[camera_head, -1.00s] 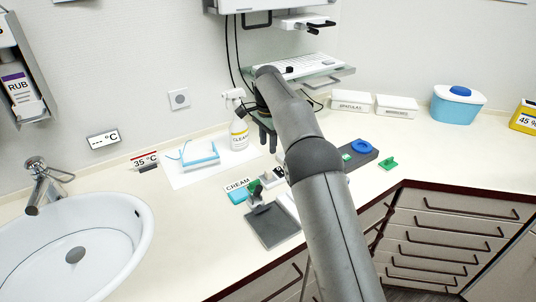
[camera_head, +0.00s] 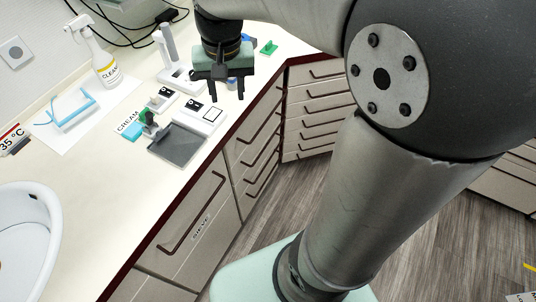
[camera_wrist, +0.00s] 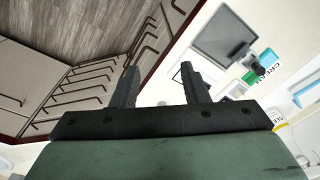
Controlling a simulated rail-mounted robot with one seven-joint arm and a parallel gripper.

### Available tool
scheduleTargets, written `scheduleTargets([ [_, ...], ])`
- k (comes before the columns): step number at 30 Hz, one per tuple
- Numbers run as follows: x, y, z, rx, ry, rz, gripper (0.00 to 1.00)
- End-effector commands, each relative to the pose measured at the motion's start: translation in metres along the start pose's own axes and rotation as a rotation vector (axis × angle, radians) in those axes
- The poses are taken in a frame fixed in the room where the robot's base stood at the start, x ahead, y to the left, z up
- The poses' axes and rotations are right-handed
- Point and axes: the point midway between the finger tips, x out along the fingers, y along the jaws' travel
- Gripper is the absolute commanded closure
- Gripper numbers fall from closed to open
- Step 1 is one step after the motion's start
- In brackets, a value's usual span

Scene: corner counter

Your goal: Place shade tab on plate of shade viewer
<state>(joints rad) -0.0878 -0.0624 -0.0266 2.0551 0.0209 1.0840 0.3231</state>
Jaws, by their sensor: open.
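A white panel with a dark-outlined square (camera_head: 211,114) lies just left of and below the fingertips in the head view. I cannot tell for certain which thing is the shade tab. A small green piece (camera_head: 268,47) lies alone behind the gripper. A blue piece (camera_head: 232,84) is partly hidden between the fingers.
A dark grey tray (camera_head: 178,146) lies beside the panel, near small black-and-white items (camera_head: 162,95) and a CREAM label (camera_head: 128,121). A spray bottle (camera_head: 101,62) and a light-blue frame (camera_head: 72,112) stand farther left. The sink (camera_head: 28,225) is at left. Drawers (camera_head: 262,135) drop below the counter edge.

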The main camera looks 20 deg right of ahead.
Motion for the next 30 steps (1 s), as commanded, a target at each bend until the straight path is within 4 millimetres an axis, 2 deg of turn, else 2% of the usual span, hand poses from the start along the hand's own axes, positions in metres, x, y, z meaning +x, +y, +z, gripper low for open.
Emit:
scheduleTargets([
  [1,0.007,0.018,0.033,-0.048,0.008,0.001,0.59],
  [3,0.020,0.036,0.070,-0.118,0.014,0.005,0.59],
  [6,0.037,0.054,0.109,-0.196,0.021,0.012,0.59],
  [9,0.050,0.064,0.133,-0.245,0.024,0.017,0.59],
  [13,0.056,0.069,0.143,-0.267,0.024,0.019,0.59],
  [30,0.056,0.068,0.143,-0.266,0.022,0.019,0.59],
])
